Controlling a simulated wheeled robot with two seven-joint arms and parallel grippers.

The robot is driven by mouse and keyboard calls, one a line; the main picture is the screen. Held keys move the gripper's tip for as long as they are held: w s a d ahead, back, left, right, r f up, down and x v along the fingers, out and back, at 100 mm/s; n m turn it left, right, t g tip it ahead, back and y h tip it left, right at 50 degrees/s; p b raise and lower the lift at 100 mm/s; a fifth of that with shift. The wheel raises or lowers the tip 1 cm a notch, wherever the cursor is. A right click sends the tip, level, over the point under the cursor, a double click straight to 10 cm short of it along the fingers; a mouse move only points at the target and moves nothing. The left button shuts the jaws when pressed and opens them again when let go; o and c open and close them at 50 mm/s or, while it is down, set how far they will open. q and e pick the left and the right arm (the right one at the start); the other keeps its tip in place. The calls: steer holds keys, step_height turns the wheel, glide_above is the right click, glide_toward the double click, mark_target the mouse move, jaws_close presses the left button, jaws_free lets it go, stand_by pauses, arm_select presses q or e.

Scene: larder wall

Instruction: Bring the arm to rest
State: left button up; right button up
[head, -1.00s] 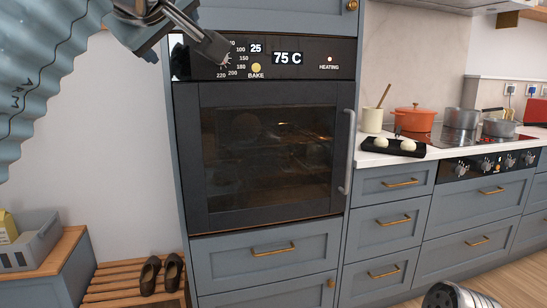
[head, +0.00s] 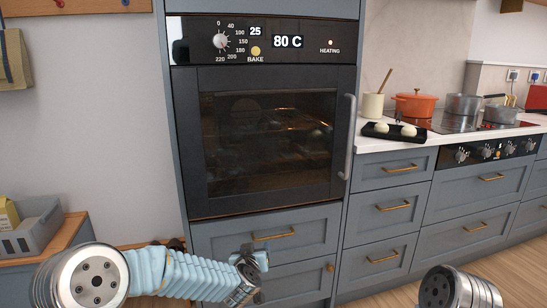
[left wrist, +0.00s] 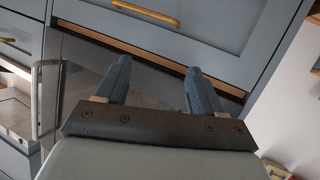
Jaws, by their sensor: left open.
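My left gripper (head: 254,272) is low in the head view, in front of the drawer (head: 285,236) under the oven. In the left wrist view its two blue fingers (left wrist: 160,82) are apart with nothing between them. My left arm comes in from the lower left. The oven (head: 270,140) has its door shut. Its display (head: 287,42) reads 80 C and its heating light (head: 330,42) is lit. The oven knob (head: 221,41) stands clear of my gripper. My right gripper is out of view; only a round grey link of mine shows at the lower right.
A counter to the right holds a black tray (head: 381,137) with white dough balls, an orange pot (head: 415,104) and grey pans (head: 463,104). A low bench with a grey crate (head: 28,240) stands at the left. The floor at the lower right is clear.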

arm_select(q)
steer(key=s+a+f+g+h, duration=0.15)
steer(key=s+f+g, duration=0.25)
steer(key=s+f, duration=0.65)
steer(key=s+a+f+g+h, duration=0.15)
steer(key=s+f+g, duration=0.4)
steer(key=f, duration=0.85)
steer(key=s+a+f+g, duration=0.1)
steer(key=s+f+g, duration=0.1)
steer(key=s, duration=0.8)
steer(key=s+a+f+g, duration=0.1)
steer(key=s+f, duration=0.4)
steer(key=s, duration=0.6)
steer(key=shift+s+f+g, duration=0.25)
steer(key=shift+s+g, duration=0.05)
steer(key=shift+g, duration=0.25)
